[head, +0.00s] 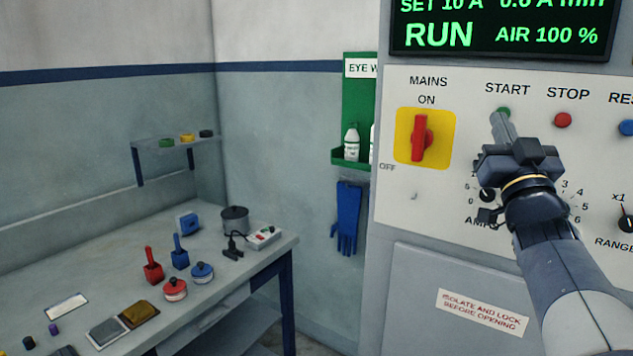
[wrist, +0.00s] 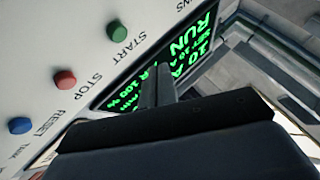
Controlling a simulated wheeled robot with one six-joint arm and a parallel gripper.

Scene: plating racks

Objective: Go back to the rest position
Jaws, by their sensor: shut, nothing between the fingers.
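My gripper (head: 499,118) is shut and empty, in front of the control panel (head: 400,205) at the right of the head view. In that view its fingertips overlap the lower part of the green START button (head: 503,111). In the wrist view the closed fingers (wrist: 157,84) lie over the display's edge, and the START button (wrist: 117,32) is in the clear, apart from them. The red STOP button (head: 563,120) is to the right of the fingers in the head view. The display (head: 440,35) reads RUN and AIR 100 %.
The red MAINS switch (head: 422,138) on its yellow plate is left of my gripper, handle upright at ON. The AMP knob (head: 487,195) is partly hidden by my gripper. A bench (head: 105,268) with several tools stands at left. A blue glove (head: 347,220) hangs beside the cabinet.

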